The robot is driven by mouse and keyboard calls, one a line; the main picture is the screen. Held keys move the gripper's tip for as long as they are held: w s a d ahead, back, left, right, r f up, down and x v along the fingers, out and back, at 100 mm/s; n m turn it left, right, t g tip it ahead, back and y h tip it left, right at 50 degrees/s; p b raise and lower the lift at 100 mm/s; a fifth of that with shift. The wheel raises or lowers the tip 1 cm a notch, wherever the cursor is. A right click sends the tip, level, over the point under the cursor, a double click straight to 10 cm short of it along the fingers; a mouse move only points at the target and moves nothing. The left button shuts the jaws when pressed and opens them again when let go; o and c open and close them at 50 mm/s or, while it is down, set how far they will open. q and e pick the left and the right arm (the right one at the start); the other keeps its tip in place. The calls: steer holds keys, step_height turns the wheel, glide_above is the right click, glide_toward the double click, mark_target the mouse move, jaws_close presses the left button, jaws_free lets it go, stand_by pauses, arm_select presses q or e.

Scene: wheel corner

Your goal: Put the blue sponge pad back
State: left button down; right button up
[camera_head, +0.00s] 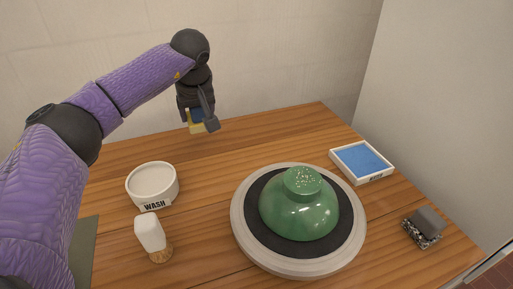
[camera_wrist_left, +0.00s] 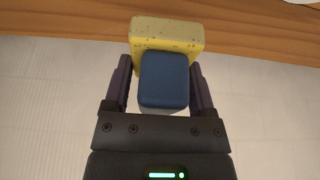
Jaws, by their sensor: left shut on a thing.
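My left gripper (camera_head: 199,116) is raised above the back left of the table. It is shut on the blue sponge pad (camera_head: 196,127), which has a blue block and a yellow speckled sponge. In the left wrist view the blue block of the sponge pad (camera_wrist_left: 164,80) sits between the two fingers, with the yellow sponge beyond it. The pad is clear of the table. A shallow white tray (camera_head: 388,174) with a blue inside and a small label stands at the back right. My right gripper is not in view.
A green upturned bowl (camera_head: 300,215) sits on a round wheel (camera_head: 248,244) with a dark top. A white tub marked WASH (camera_head: 153,186) and a white-topped, cork-coloured tool (camera_head: 151,235) are at left. A grey speckled block (camera_head: 423,230) is at right. The back middle is clear.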

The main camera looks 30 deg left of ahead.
arm_select(q)
steer(key=shift+w+d+r, duration=0.1)
steer(key=shift+w, duration=0.5)
steer(key=shift+s, duration=0.2)
steer(key=b, duration=0.4)
glide_toward(206, 151)
steer(key=x, duration=0.5)
steer(key=shift+w, duration=0.15)
steer(key=shift+f, duration=0.5)
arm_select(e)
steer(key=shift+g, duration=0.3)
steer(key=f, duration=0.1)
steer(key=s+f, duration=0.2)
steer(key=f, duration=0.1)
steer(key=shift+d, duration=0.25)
arm_select(q)
steer(key=shift+f, duration=0.1)
jaws_free()
steer(key=shift+f, duration=0.1)
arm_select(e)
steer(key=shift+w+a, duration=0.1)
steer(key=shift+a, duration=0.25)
